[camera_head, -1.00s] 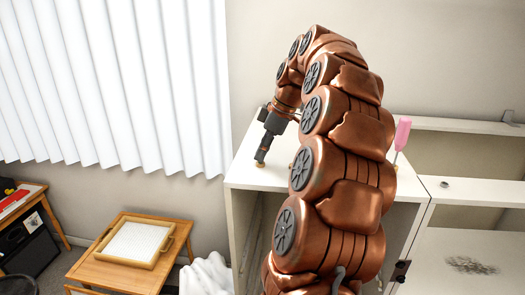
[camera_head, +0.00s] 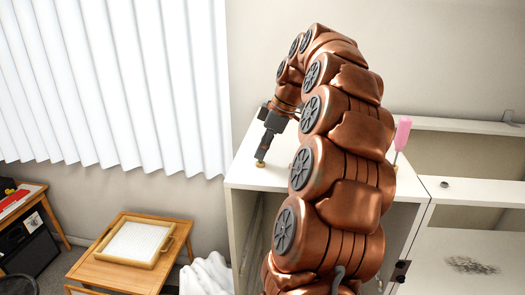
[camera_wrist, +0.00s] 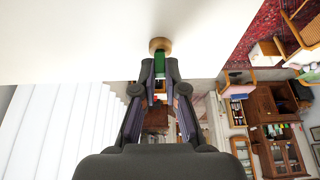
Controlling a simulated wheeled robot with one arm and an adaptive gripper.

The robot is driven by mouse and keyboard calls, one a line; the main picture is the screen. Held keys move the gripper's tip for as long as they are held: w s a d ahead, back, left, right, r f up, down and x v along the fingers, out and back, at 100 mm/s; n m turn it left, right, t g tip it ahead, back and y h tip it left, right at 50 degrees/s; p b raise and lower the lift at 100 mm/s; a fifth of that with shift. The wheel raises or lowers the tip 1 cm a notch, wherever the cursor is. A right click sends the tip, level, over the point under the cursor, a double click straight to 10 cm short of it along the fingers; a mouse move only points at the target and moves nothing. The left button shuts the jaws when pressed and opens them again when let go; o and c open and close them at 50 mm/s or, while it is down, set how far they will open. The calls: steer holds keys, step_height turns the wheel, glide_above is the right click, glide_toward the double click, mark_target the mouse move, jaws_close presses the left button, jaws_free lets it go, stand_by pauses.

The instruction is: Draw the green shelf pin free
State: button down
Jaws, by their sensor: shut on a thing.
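The green shelf pin (camera_wrist: 159,62) shows in the wrist view between my fingertips, against a round tan collar (camera_wrist: 159,44) at the white cabinet top. My gripper (camera_wrist: 159,75) is shut on the pin. In the head view my gripper (camera_head: 262,157) points down at the left part of the white cabinet top (camera_head: 245,172), with the collar (camera_head: 260,163) just below its tips. The green of the pin is hardly visible there. The pin's lower end is hidden, so I cannot tell how deep it sits.
A pink-handled tool (camera_head: 402,133) stands upright on the cabinet to the right, behind my arm. A small dark round piece (camera_head: 445,183) lies on the right-hand section. A wooden tray (camera_head: 137,243) rests on a low table (camera_head: 92,268) at the lower left.

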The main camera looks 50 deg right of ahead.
steer(key=shift+r, duration=0.85)
steer(key=shift+r+p, duration=0.75)
steer(key=shift+r, duration=1.25)
steer(key=c, duration=1.8)
jaws_free()
steer(key=shift+c, duration=0.2)
